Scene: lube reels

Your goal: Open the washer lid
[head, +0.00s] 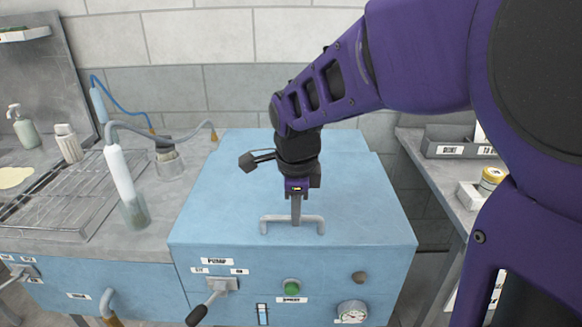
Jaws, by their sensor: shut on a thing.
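The washer is a blue box-shaped cabinet (210,255) in the middle of the head view. Its blue lid (355,190) lies flat and looks closed. A grey bar handle (292,218) is fixed near the lid's front edge. My gripper (296,220) points down at the middle of this handle and is shut on it. The fingers cover part of the bar. My arm reaches in from the right and hides part of the lid's back.
The front panel has a pump lever (210,298), a green button (291,286) and a gauge (351,312). At left is a metal bench with a wire rack (65,195), bottles and hoses. At right, a shelf holds a grey bin (460,142) and a yellow-lidded jar (491,180).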

